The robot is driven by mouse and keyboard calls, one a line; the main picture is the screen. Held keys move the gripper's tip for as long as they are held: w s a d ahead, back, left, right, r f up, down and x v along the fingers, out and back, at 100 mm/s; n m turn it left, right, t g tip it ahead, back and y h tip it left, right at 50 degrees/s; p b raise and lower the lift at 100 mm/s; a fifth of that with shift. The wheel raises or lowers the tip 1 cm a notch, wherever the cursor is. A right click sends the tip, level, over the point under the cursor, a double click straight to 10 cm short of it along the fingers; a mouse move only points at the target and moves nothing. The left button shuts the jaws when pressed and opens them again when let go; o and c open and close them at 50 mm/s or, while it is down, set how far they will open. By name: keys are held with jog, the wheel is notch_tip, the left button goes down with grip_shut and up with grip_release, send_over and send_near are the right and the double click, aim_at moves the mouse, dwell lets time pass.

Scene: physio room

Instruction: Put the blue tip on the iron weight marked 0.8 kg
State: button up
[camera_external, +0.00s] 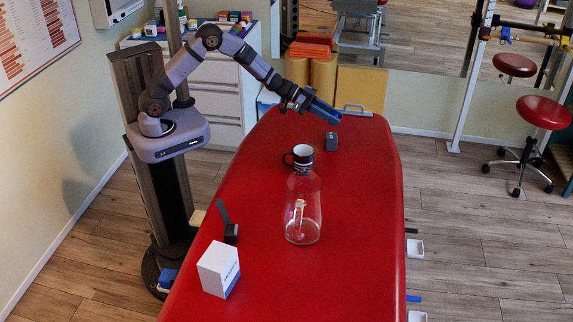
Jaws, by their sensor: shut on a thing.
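My gripper (313,104) is above the far end of the red treatment table, shut on a long blue thing, which I take to be the blue tip (327,110). The blue tip is tilted, its free end pointing right and down. A small dark block (331,142) stands on the table just below it, apart from it; it looks like an iron weight. Another dark block (231,234) with a slanted dark piece above it is near the left edge of the table. Any 0.8 kg marking is too small to read on either.
The table's right side is clear. A metal handle (354,109) stands at the far edge.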

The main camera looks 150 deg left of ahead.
aim_at(331, 135)
jog(key=shift+f, duration=0.55)
jog(key=shift+f, duration=0.1)
jog(key=shift+f, duration=1.8)
jog(key=shift+f, duration=0.15)
jog(key=o, duration=1)
jog(key=shift+r, duration=0.25)
jog(key=v, duration=1.2)
